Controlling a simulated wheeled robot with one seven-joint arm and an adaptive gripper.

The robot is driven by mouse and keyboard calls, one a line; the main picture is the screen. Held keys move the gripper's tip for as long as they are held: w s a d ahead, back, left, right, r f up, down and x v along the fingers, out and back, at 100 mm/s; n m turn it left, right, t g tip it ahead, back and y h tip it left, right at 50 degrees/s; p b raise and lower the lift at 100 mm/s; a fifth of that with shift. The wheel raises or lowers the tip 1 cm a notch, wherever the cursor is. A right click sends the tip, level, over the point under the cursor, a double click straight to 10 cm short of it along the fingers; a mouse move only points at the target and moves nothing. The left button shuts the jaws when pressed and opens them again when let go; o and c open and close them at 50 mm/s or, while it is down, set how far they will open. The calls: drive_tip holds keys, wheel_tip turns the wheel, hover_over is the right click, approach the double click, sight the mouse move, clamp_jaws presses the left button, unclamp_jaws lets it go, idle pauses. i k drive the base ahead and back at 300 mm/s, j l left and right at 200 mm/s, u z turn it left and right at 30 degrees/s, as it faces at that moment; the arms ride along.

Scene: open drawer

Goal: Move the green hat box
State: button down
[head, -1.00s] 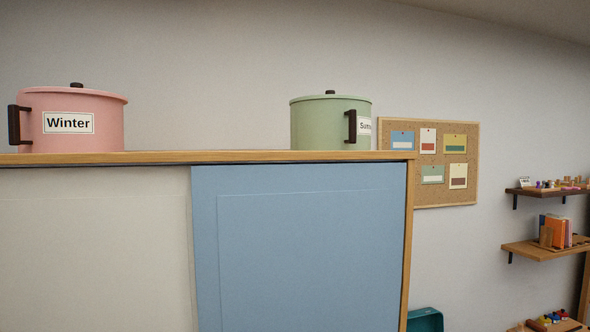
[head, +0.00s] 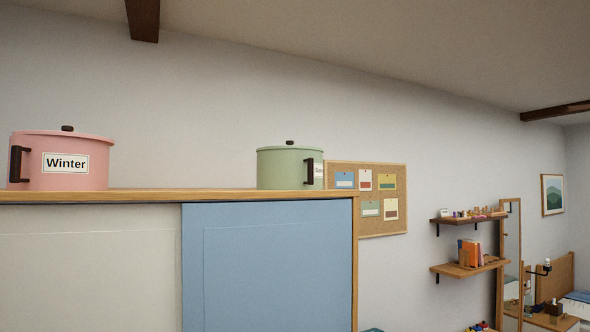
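The green hat box (head: 284,169) stands upright on top of the tall wardrobe (head: 110,196), near its right end. It is round, with a lid, a dark knob on top and a dark handle on its front right side. A white label shows partly at its right edge. My gripper is not in the head view.
A pink hat box labelled Winter (head: 92,176) stands on the same top at the left, with a wide clear stretch between the boxes. A pinboard (head: 345,205) hangs on the wall behind. Shelves (head: 470,267) with small items and a mirror (head: 512,230) are at the right.

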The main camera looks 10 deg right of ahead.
sight(277, 168)
drive_tip(key=i+l+u, duration=0.15)
drive_tip(key=l, duration=0.2)
drive_tip(key=i+l+u, duration=0.1)
drive_tip(key=l, duration=0.2)
drive_tip(key=i+l+u, duration=0.15)
drive_tip(key=l, duration=0.25)
drive_tip(key=i+l+u, duration=0.15)
drive_tip(key=l, duration=0.2)
drive_tip(key=i+l+u, duration=0.1)
drive_tip(key=l, duration=0.3)
